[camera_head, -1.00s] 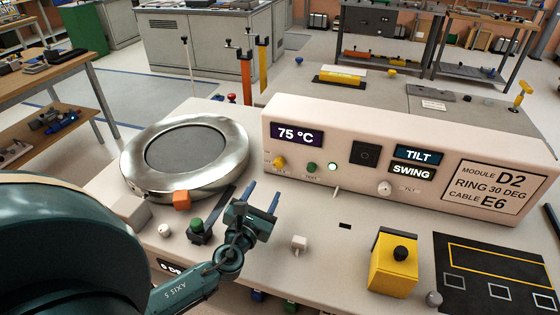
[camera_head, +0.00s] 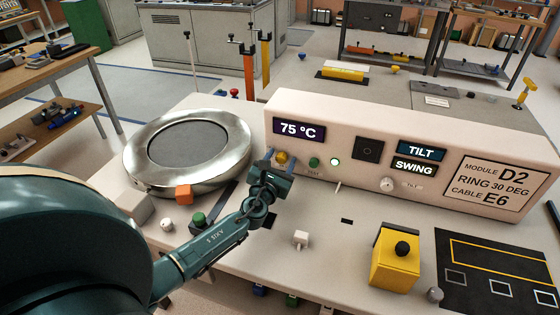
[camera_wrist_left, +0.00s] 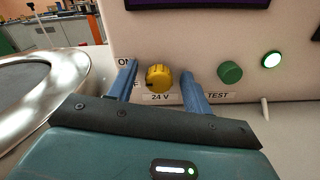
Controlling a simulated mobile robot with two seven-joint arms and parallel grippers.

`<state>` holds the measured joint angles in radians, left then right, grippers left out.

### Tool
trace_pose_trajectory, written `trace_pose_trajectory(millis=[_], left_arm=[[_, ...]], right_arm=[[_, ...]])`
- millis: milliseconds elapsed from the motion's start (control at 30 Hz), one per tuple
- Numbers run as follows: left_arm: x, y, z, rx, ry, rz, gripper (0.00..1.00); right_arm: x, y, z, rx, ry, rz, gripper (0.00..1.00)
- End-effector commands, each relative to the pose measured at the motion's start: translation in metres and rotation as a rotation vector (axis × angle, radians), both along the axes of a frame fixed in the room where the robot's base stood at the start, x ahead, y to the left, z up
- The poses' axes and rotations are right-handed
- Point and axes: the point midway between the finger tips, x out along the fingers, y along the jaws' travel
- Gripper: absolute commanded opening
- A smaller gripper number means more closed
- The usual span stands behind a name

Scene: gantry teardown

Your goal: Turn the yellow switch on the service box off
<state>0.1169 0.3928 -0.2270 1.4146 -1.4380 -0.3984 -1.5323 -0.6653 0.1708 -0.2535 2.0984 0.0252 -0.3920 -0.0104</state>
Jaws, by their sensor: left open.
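The service box (camera_head: 330,120) is a long cream housing with a display reading 75 °C. Its yellow switch (camera_head: 282,158) is a round knob at the lower left of the front panel. In the left wrist view the yellow switch (camera_wrist_left: 159,78) stands between my two blue fingers, with a dark mark on its left side, "ON" at upper left and "24 V" below. My left gripper (camera_head: 271,158) is open around the knob, with a gap on each side. The label left of the knob is partly hidden by a finger. My right gripper is not in view.
A green TEST button (camera_wrist_left: 230,72) and a lit round lamp (camera_wrist_left: 271,60) are right of the switch. A metal ring (camera_head: 187,150) with an orange block (camera_head: 183,194) lies to the left. A yellow block (camera_head: 395,258) stands front right.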

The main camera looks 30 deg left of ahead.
Motion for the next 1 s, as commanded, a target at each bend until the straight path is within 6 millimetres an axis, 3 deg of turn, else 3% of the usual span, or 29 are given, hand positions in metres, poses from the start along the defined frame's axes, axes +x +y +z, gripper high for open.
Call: trace_pose_trajectory(millis=[567,1000], left_arm=[[0.000,0.000,0.000,0.000,0.000,0.001,0.05],[0.000,0.000,-0.001,-0.104,-0.026,0.000,0.05]], right_arm=[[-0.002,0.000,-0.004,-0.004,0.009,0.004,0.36],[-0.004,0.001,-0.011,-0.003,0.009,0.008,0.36]])
